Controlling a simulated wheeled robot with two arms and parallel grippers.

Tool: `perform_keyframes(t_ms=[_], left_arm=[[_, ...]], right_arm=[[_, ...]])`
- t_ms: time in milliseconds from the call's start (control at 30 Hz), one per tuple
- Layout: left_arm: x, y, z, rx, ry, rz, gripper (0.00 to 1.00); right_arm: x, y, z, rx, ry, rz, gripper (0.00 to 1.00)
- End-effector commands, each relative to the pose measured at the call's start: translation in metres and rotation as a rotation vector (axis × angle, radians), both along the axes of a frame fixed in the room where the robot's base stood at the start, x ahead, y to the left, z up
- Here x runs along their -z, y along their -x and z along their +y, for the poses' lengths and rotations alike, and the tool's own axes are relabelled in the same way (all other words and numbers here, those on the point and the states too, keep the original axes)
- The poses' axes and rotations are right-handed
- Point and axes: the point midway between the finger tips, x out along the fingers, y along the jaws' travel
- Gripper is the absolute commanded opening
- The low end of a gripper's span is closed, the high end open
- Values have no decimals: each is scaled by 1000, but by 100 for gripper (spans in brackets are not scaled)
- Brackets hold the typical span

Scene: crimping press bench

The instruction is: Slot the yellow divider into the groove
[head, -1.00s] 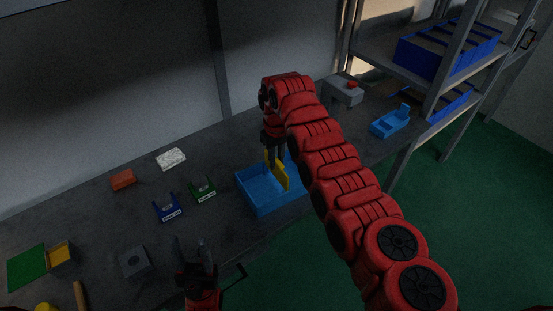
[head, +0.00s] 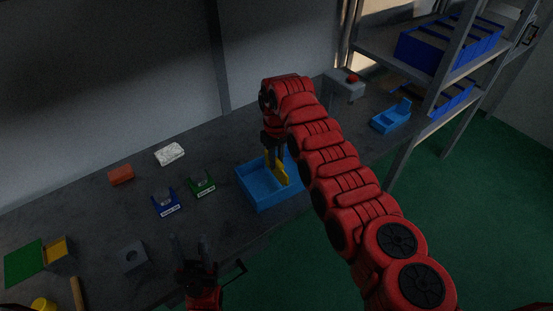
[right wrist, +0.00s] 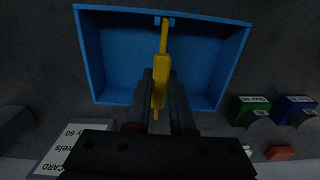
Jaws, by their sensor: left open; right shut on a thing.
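The blue tray (head: 256,198) stands on the bench; it also shows in the right wrist view (right wrist: 90,55). My right gripper (head: 275,154) is shut on the yellow divider (head: 279,174) and holds it upright, its lower part inside the tray. In the right wrist view the divider (right wrist: 161,75) is seen nearly edge-on between the fingers (right wrist: 160,92). Its far end is close to a small groove bracket (right wrist: 158,20) on the tray's far wall; I cannot tell if it is seated. My left gripper (head: 191,246) is open and empty near the bench's front edge.
A green holder (head: 202,184) and a blue holder (head: 166,204) stand left of the tray. A grey block (head: 132,257), an orange block (head: 121,175) and a white item (head: 170,154) lie further left. A smaller blue bin (head: 391,117) is at right.

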Motion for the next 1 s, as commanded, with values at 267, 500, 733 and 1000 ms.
perform_keyframes(t_ms=[267, 500, 733, 1000], left_arm=[[5, 0, 0, 0, 0, 0, 50], [9, 0, 0, 0, 0, 0, 50], [10, 0, 0, 0, 0, 0, 50], [10, 0, 0, 0, 0, 0, 50]], right_arm=[[8, 0, 0, 0, -1, -1, 0], [14, 0, 0, 0, -1, -1, 0], [16, 0, 0, 0, -1, -1, 34], [16, 0, 0, 0, 0, 0, 56]])
